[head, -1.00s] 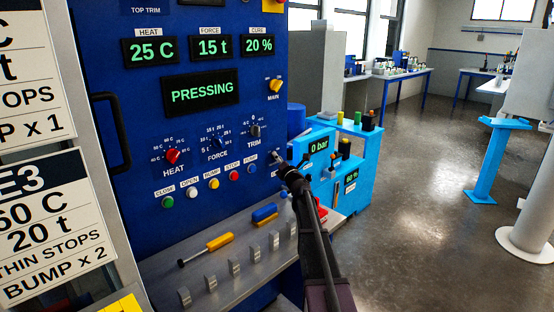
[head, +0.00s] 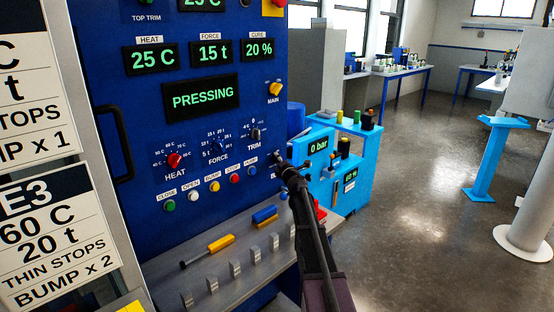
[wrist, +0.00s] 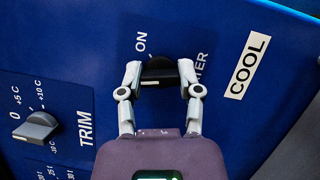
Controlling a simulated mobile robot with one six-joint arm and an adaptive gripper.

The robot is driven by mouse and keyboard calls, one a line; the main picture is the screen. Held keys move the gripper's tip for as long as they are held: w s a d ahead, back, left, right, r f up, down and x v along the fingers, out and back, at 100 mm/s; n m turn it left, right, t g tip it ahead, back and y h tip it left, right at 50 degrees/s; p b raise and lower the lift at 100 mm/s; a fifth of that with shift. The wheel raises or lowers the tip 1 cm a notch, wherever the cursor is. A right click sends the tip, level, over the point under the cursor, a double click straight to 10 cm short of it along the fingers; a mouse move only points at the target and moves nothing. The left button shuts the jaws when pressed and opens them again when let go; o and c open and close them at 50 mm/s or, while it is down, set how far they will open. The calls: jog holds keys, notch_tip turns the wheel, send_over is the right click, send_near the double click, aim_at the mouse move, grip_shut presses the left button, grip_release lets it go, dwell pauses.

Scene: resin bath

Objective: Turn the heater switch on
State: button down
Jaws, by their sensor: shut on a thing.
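The heater switch (wrist: 158,72) is a black knob on the blue panel, between a white ON mark above it and lettering that ends in "TER". My gripper (wrist: 159,76) is shut on the switch in the wrist view, one grey finger on each side of the knob. The knob lies roughly crosswise between the fingertips in that view. In the head view my gripper (head: 281,164) meets the panel's lower right edge, and the gripper and arm hide most of the switch. I cannot tell which position the switch is in.
The trim knob (head: 254,134) and a row of coloured buttons, with the red one (head: 235,179), are left of my gripper. A grey ledge (head: 215,262) below holds a yellow screwdriver (head: 209,249) and several metal blocks. A light blue unit (head: 365,175) stands to the right.

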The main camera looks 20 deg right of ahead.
jog(key=shift+d+r+m+g+p, duration=0.1)
jog(key=shift+m+g+p, duration=0.45)
jog(key=shift+m+p, duration=0.6)
jog(key=shift+r+m+g+p, duration=0.1)
jog(key=shift+m+g+p, duration=0.5)
jog(key=shift+m, duration=0.95)
jog(key=shift+f+m+g+y+p, duration=0.1)
jog(key=shift+m+g+y+p, duration=0.4)
jog(key=shift+m+p, duration=0.8)
jog(key=shift+m+g, duration=0.45)
jog(key=shift+m, duration=0.55)
jog(key=shift+f+y, duration=0.1)
jog(key=shift+y, duration=0.2)
jog(key=shift+c, duration=1.4)
grip_release()
jog(key=shift+s, duration=0.15)
